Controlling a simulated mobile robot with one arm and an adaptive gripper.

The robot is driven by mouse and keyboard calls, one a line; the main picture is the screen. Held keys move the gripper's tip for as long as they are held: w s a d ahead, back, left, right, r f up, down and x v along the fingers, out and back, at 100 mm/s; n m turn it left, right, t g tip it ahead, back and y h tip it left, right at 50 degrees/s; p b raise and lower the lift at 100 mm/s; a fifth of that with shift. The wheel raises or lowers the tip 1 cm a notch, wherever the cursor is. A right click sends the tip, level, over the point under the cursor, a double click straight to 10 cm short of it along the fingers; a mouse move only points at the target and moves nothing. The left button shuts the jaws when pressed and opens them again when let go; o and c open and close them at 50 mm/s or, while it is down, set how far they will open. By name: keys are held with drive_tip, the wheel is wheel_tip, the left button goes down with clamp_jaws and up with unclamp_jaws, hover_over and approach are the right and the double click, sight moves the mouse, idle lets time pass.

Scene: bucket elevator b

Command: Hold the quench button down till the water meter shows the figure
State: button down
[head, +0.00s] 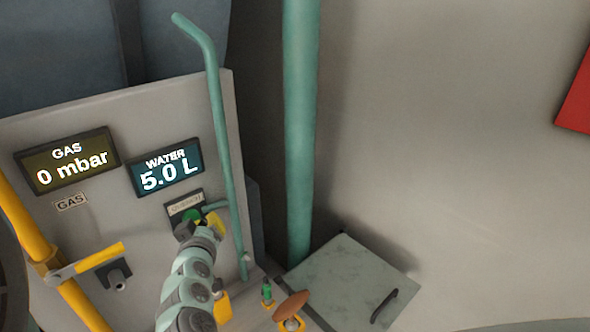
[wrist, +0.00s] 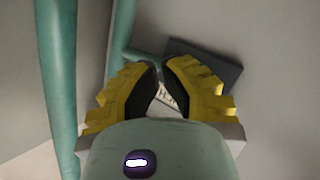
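The quench button (head: 192,214) shows as a green round spot below its "QUENCH" label on the grey panel. My gripper (head: 203,222) is right in front of it and hides part of it. I cannot tell whether they touch or whether the button is pressed in. The water meter (head: 165,171) reads 5.0 L on a blue display. In the wrist view the yellow fingers of my gripper (wrist: 161,64) come together at the tips with nothing held between them. The dark button plate (wrist: 215,63) lies behind them, and the button itself is hidden there.
The gas meter (head: 67,162) reads 0 mbar. A yellow pipe with a yellow-handled valve (head: 95,260) is at left. A thin teal pipe (head: 222,130) runs close right of the button. A thick teal pipe (head: 300,130) and a hatch with handle (head: 345,280) are further right.

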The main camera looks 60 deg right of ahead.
drive_tip(key=shift+s, duration=0.2)
drive_tip(key=s, duration=0.2)
drive_tip(key=s+a+p, duration=0.1)
drive_tip(key=s, duration=0.1)
drive_tip(key=shift+s, duration=0.4)
idle(0.5)
